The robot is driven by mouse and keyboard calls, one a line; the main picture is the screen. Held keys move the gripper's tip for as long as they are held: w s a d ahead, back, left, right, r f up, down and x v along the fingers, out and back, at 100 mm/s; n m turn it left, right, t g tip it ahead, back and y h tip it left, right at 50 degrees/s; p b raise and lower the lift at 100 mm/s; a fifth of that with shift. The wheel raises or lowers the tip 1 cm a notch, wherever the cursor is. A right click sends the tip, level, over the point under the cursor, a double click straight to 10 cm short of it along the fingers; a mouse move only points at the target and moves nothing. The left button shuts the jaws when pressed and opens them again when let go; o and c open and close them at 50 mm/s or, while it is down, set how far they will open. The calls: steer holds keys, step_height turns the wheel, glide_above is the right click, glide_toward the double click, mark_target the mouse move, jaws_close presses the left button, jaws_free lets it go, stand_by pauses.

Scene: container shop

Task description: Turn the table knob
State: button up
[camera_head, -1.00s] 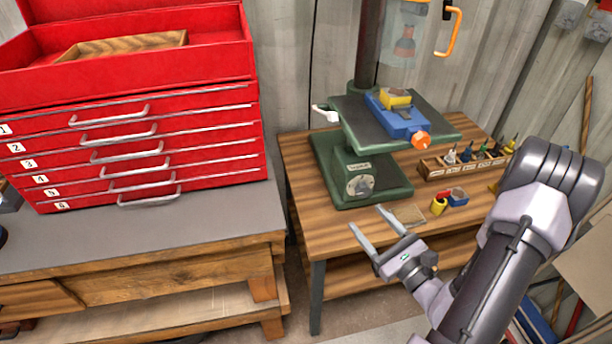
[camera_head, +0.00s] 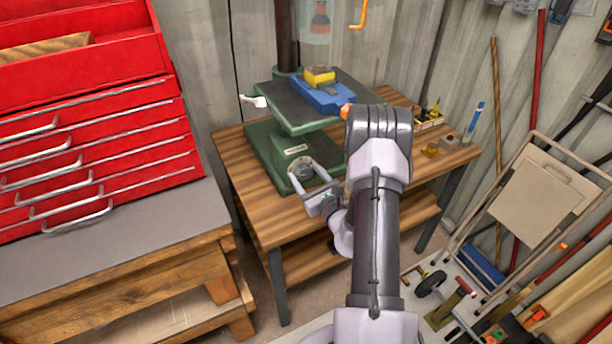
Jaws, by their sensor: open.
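The green drill press stands on a wooden workbench, with its dark square table (camera_head: 305,108) raised above its green base (camera_head: 262,150). A white knob or handle (camera_head: 253,101) sticks out at the left side of that table. A blue vise (camera_head: 325,97) with a yellow block (camera_head: 319,76) sits on the table. Its orange knob (camera_head: 345,111) is partly hidden by my arm. My gripper (camera_head: 302,170) is open and empty, in front of the press base and lower than the table. It appears apart from the white knob, which lies up and to the left.
A red tool chest (camera_head: 95,150) stands on a grey-topped bench (camera_head: 130,235) at left. The wooden workbench (camera_head: 235,170) has some clear top at its left front. A folded cart (camera_head: 540,190) and leaning poles fill the right. Small items (camera_head: 432,150) lie behind my arm.

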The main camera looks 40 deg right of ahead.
steer(key=shift+w, duration=0.1)
jaws_close()
steer(key=shift+m, duration=0.3)
steer(key=m+p, duration=0.2)
steer(key=m, duration=0.1)
steer(key=shift+r, duration=0.1)
steer(key=m+p, duration=0.2)
steer(key=m, duration=0.2)
steer(key=shift+d+m, duration=0.1)
steer(key=shift+m, duration=0.2)
steer(key=m+p, duration=0.2)
steer(key=m, duration=0.2)
steer(key=shift+m, duration=0.3)
steer(key=shift+f+m+p, duration=0.2)
steer(key=shift+m+p, duration=0.75)
steer(key=shift+m, duration=1.25)
